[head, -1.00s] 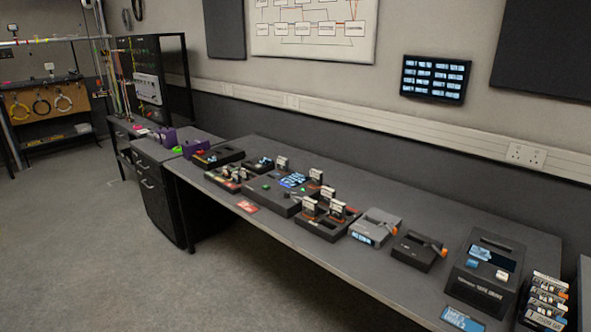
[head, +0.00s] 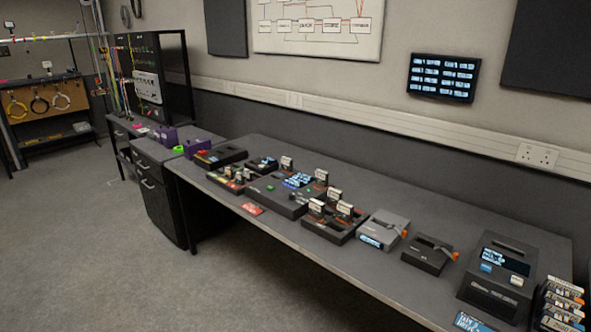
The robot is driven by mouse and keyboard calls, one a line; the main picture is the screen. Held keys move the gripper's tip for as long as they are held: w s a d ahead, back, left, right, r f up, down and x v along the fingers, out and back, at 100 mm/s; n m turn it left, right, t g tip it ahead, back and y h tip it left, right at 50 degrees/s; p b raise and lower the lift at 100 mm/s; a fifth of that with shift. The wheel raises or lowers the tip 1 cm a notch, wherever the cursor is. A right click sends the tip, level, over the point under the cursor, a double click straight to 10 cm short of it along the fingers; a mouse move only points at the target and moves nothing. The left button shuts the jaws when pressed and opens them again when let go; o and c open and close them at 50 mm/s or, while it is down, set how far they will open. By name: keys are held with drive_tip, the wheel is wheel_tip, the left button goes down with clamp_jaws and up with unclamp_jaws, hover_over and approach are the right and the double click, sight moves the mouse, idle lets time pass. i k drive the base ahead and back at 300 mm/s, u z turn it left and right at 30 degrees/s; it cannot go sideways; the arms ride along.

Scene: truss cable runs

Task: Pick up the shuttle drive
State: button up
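Two small box-shaped devices sit side by side on the right half of the long grey bench (head: 290,232). One is a light grey box (head: 380,226) with a blue-lit label on its front. The other is a black box (head: 425,256) with an orange-tipped part at its right side. Either may be the shuttle drive; their labels are too small to read. A larger dark drive unit (head: 492,298) with a top slot and screen stands to their right. My gripper is not in view.
Black trays with upright cartridges (head: 334,222) fill the middle of the bench. A cartridge stack (head: 560,303) stands at the right end. Purple blocks (head: 165,136) sit on a far left cabinet. The floor (head: 90,250) in front is clear.

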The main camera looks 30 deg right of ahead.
sight(286, 164)
drive_tip(key=u, duration=0.05)
drive_tip(key=i, duration=1)
drive_tip(key=z, duration=0.1)
